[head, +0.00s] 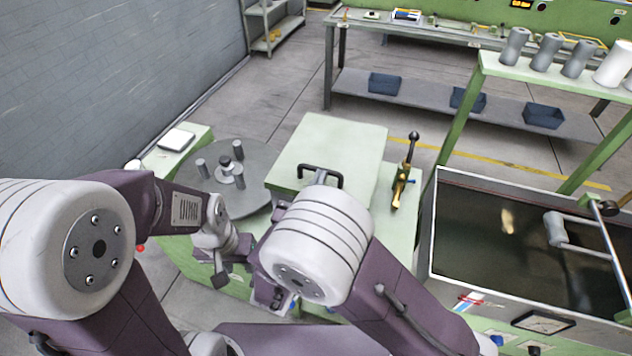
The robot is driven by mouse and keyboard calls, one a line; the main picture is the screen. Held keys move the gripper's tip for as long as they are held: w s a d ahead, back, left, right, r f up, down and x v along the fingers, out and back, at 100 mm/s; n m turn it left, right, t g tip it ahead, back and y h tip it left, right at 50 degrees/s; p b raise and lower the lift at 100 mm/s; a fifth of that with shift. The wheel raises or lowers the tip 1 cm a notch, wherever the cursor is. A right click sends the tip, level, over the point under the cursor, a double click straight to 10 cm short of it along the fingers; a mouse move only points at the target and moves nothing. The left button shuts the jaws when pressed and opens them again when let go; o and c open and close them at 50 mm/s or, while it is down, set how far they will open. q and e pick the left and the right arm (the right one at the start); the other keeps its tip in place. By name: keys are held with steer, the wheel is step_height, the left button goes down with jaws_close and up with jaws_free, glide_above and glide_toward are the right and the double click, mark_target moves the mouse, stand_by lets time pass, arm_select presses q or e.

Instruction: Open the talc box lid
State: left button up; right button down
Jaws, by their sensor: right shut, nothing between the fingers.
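The talc box appears to be the pale green box in the middle of the head view, with a flat square lid (335,143) that looks shut. A black bar handle (320,172) stands on the lid's near edge. My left gripper (221,278) hangs low to the left of the box, near the round plate; its fingers are too small to tell open from shut. My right gripper (272,300) is shut and empty, low in front of the box, partly hidden by my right arm. Both grippers are apart from the handle.
A round grey turntable (250,190) with several posts stands left of the box. A brass-coloured clamp with a black knob (402,180) stands to its right. A dark tank (515,225) with a grey roller lies further right. Several grey cylinders stand on a green shelf (535,72).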

arm_select(q)
steer(key=shift+r+p, duration=0.45)
arm_select(e)
steer(key=shift+r, duration=0.4)
